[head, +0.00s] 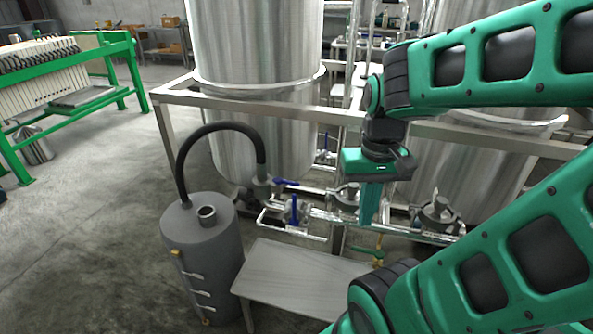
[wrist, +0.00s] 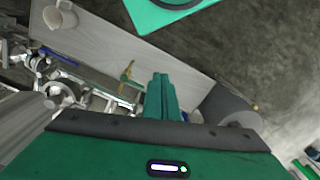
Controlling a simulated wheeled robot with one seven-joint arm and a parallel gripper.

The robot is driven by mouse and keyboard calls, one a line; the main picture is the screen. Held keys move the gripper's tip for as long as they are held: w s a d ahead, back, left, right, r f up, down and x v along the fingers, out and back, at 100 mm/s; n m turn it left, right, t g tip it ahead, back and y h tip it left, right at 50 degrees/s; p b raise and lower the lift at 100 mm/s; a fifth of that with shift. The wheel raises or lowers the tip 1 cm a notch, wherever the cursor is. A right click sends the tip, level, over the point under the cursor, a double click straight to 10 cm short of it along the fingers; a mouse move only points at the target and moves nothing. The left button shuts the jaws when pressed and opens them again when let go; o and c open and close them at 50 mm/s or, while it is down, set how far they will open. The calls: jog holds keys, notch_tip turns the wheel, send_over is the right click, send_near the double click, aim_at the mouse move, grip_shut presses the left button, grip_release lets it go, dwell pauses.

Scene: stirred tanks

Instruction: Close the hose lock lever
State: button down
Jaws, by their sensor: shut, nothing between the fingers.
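A black hose (head: 222,127) arches from the grey cylinder (head: 200,258) to a coupling (head: 262,188) at the tank's pipework. A blue lever (head: 286,182) sticks out to the right beside this coupling. A second blue lever (head: 294,210) stands upright on the pipe just below. I cannot tell for sure which one is the hose lock lever. My gripper (head: 368,220) points down, shut and empty, to the right of both levers and apart from them.
A low metal table (head: 290,270) stands in front of the pipework. A brass fitting (head: 378,250) sits below my gripper. Frame rails (head: 260,105) run around the steel tank (head: 255,50). A green filter press (head: 60,75) stands at far left.

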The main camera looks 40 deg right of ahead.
jog(key=w+d+f+m+t+h, duration=0.1)
jog(key=w+d+m+h, duration=0.1)
jog(key=w, duration=1.5)
jog(key=w+d+m+t+h, duration=0.1)
jog(key=w+d+m+t, duration=0.15)
jog(key=w, duration=1.45)
notch_tip(320, 180, down, 11)
jog(key=shift+s+g, duration=0.15)
jog(key=shift+g, duration=0.3)
jog(key=shift+r+n, duration=0.1)
jog(key=shift+n, duration=0.15)
